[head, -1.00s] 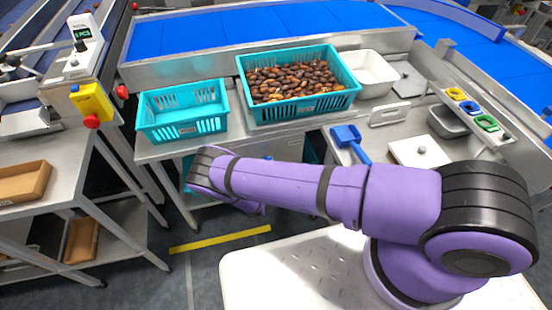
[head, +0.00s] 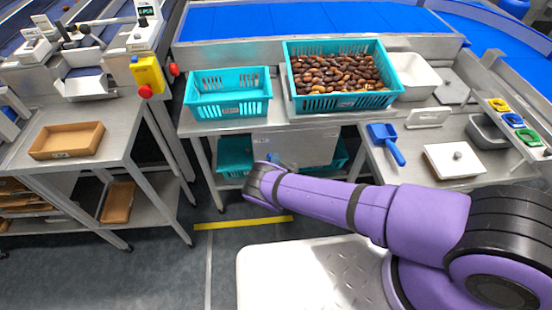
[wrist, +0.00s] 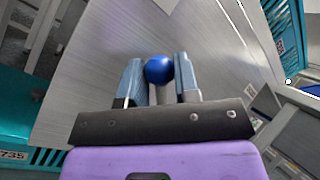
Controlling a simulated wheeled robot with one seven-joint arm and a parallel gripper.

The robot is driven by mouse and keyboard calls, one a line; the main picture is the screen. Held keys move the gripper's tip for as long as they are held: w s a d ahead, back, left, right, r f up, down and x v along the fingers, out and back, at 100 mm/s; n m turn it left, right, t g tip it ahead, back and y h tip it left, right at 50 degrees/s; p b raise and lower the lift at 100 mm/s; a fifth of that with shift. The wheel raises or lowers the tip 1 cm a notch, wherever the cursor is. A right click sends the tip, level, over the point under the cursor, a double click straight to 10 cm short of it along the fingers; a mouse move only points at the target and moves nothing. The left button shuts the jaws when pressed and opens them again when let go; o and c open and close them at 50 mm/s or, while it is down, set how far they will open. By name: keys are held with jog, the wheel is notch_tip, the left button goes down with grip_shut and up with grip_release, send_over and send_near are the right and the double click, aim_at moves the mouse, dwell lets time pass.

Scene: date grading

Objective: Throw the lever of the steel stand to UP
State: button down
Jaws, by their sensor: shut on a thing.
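A blue ball knob (wrist: 159,70), which looks like the lever's handle, sits between the two fingers of my gripper (wrist: 153,80) in the wrist view. The fingers are closed on it from both sides. Behind it is a plain brushed steel face (wrist: 90,85), which looks like the steel stand. In the head view a steel panel (head: 310,146) stands below the bench top, and my gripper (head: 273,159) is at its left part. The lever's shaft and any UP marking are hidden or too small to read.
An empty teal crate (head: 228,112) and a teal crate of dates (head: 345,101) stand on the bench above. More teal crates (head: 234,158) sit beneath it. A blue scoop (head: 393,152) and a white lidded box (head: 440,165) are at right. A steel table (head: 110,125) stands left.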

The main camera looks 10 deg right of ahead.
jog(key=shift+a+f+n+y, duration=0.45)
jog(key=shift+n+y, duration=0.35)
jog(key=shift+n, duration=0.2)
jog(key=shift+s, duration=0.1)
jog(key=c, duration=1.1)
grip_release()
jog(key=shift+f, duration=0.1)
jog(key=shift+c, duration=0.2)
